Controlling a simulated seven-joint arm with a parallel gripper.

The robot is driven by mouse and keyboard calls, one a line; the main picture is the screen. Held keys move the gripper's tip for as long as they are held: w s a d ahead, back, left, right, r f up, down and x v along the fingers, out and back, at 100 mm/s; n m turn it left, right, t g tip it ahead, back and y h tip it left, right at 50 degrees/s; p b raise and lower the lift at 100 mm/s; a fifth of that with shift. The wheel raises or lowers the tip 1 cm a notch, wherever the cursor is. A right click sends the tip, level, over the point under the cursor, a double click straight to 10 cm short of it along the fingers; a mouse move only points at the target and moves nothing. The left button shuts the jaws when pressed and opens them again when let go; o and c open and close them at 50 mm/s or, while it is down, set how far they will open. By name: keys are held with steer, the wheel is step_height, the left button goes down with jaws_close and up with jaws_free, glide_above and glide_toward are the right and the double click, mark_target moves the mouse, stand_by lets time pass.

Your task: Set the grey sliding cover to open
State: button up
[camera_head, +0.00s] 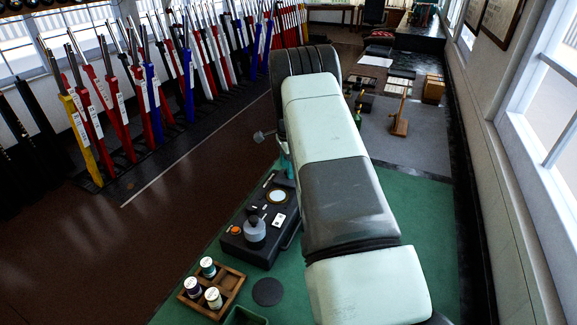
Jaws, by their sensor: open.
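I cannot pick out the grey sliding cover for certain; my arm blocks much of the middle of the view. A black box (240,247) lies on the green mat, partly beside my arm. On it are a pale round dial, a grey bottle-like piece (255,231), an orange round piece and a small white label. A grey knob-like piece (261,136) and a bit of teal (286,164) show at the left edge of my arm; what they belong to is unclear. My gripper is not visible, so its place relative to the cover cannot be seen.
A wooden tray (230,286) holding three small jars and a dark disc (267,292) lie on the green mat (290,285). A row of coloured levers (150,95) stands at left. A wooden stand (400,121) is beyond my arm. The brown floor (160,215) is clear.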

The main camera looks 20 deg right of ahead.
step_height(320, 180, up, 11)
steer(key=shift+f, duration=0.2)
stand_by(0.5)
steer(key=s+a+r+n+t, duration=0.1)
steer(key=s+a+r+n, duration=0.5)
steer(key=r, duration=0.6)
steer(key=s+a+r+n+t, duration=0.2)
steer(key=s+a+r, duration=0.1)
steer(key=s+r, duration=0.7)
steer(key=s+a+n+t, duration=0.1)
steer(key=s+a+n, duration=0.1)
steer(key=s, duration=0.6)
steer(key=s+a+r+n, duration=0.1)
steer(key=s+a+n, duration=0.1)
steer(key=s+n, duration=0.3)
steer(key=s+a+r+n+t, duration=0.1)
steer(key=s+a+n, duration=0.2)
steer(key=s, duration=0.9)
steer(key=shift+n+t, duration=0.3)
